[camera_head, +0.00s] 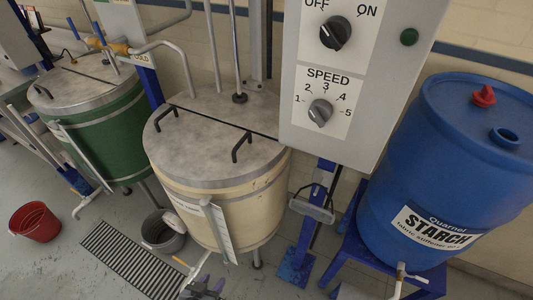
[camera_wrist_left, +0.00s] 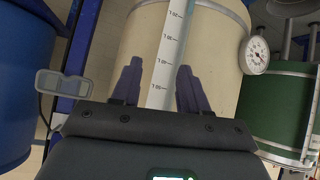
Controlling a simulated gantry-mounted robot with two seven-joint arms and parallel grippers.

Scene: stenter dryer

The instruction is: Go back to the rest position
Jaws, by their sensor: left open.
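My left gripper (camera_head: 205,286) is at the bottom edge of the head view, below and in front of the cream tank (camera_head: 235,205). In the left wrist view its two dark fingers (camera_wrist_left: 158,66) are apart, with nothing gripped. A white level scale with numbers (camera_wrist_left: 168,55) on the cream tank shows between the fingers. I cannot tell how far the fingers are from it. My right gripper does not clearly show.
A grey control box (camera_head: 345,90) with OFF/ON and SPEED knobs hangs near the centre. A blue starch barrel (camera_head: 440,150) stands right, a green tank (camera_head: 95,130) left. A red bucket (camera_head: 35,222), grey bucket (camera_head: 163,232) and floor grate (camera_head: 130,262) lie front left.

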